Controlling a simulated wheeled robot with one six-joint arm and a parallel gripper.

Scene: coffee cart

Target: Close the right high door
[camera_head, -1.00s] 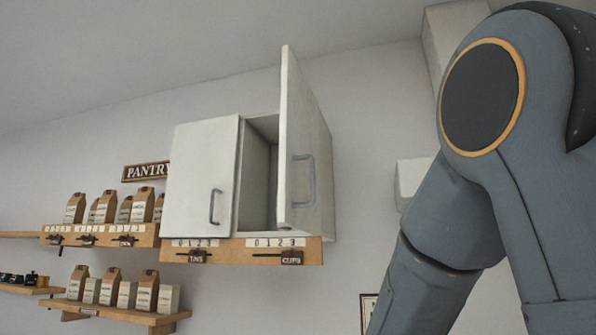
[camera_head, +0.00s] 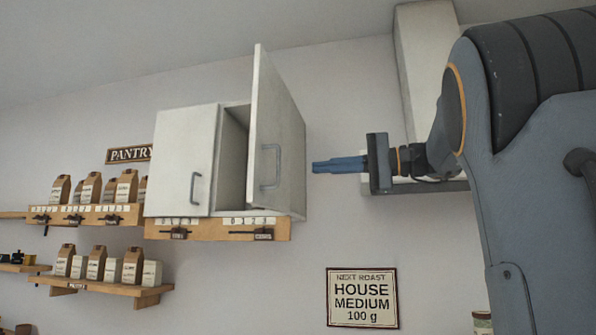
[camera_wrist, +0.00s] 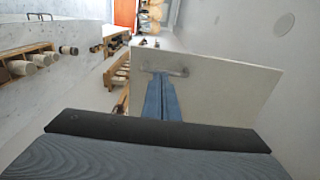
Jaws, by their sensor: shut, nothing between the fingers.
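The right high door (camera_head: 267,136) is a pale panel with a grey bar handle (camera_head: 270,167). It stands swung out, open, at the right of the white wall cabinet, and part of the dark inside shows beside it. The left door (camera_head: 183,160) is closed. My gripper (camera_head: 315,167) is shut and empty, to the right of the open door, with its blue fingers pointing left. In the wrist view the shut fingers (camera_wrist: 161,78) point at the door panel (camera_wrist: 210,90), and their tips appear close to its handle (camera_wrist: 170,71). I cannot tell whether they touch.
A wooden label rail (camera_head: 218,231) runs under the cabinet. Shelves with paper bags (camera_head: 95,188) are at the left. A pale box-like column (camera_head: 425,80) is on the wall behind my arm. A framed sign (camera_head: 362,298) hangs below. The wall between sign and cabinet is clear.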

